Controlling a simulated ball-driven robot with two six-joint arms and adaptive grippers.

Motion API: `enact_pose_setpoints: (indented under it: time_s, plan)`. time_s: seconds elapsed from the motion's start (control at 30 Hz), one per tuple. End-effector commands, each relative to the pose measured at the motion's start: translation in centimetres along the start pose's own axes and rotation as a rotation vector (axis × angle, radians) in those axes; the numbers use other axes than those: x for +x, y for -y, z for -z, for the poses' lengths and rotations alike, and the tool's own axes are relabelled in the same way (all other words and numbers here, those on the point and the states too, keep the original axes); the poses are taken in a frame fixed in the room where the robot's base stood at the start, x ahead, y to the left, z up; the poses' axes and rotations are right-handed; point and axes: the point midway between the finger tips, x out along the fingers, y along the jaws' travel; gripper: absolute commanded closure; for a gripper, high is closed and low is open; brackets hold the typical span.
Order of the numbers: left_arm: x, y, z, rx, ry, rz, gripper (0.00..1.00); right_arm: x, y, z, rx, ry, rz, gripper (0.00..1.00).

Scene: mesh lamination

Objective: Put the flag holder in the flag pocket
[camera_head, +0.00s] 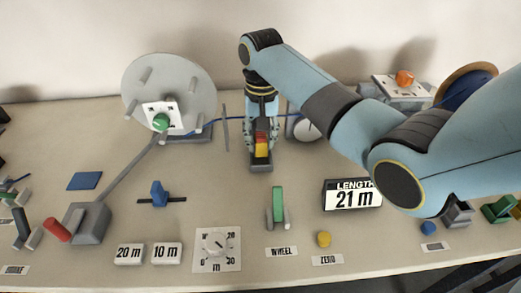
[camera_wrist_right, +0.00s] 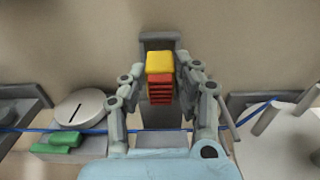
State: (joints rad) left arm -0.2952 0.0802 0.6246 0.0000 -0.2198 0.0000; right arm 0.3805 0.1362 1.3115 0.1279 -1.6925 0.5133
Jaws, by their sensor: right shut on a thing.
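The flag holder seems to be the block with a yellow top and red layered side (camera_head: 262,146); it also shows in the right wrist view (camera_wrist_right: 160,64). My right gripper (camera_head: 261,148) points down, shut on this block with a finger on each side (camera_wrist_right: 160,88). A dark grey box-like fixture (camera_head: 261,167), which seems to be the flag pocket, is directly below or around the block; it also shows in the right wrist view (camera_wrist_right: 159,38). I cannot tell whether the block is inside it or just above. My left gripper is not in view.
A blue line (camera_head: 200,125) runs behind the gripper from the grey reel disc (camera_head: 186,78). A green-handled lever (camera_head: 278,203) and the LENGTH display (camera_head: 352,194) are nearer the front. The table left of the fixture is fairly clear.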

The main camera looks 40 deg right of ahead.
Motion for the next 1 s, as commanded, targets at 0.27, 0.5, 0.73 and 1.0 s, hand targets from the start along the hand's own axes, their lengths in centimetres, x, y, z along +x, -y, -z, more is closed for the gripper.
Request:
enact_pose_setpoints:
  time_s: [0.27, 0.5, 0.73, 1.0]
  plan:
    - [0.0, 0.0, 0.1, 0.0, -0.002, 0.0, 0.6, 3.1, 0.0, 0.3, 0.0, 0.002, -0.001, 1.0]
    - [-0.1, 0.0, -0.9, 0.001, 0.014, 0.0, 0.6, 4.2, 0.1, 0.3, -0.001, -0.001, 0.0, 1.0]
    - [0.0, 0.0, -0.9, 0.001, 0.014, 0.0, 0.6, 4.5, 0.1, 0.3, -0.001, 0.0, 0.0, 1.0]
    - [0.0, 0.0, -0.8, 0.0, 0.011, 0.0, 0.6, 4.5, 0.1, 0.3, -0.001, 0.0, 0.0, 0.46]
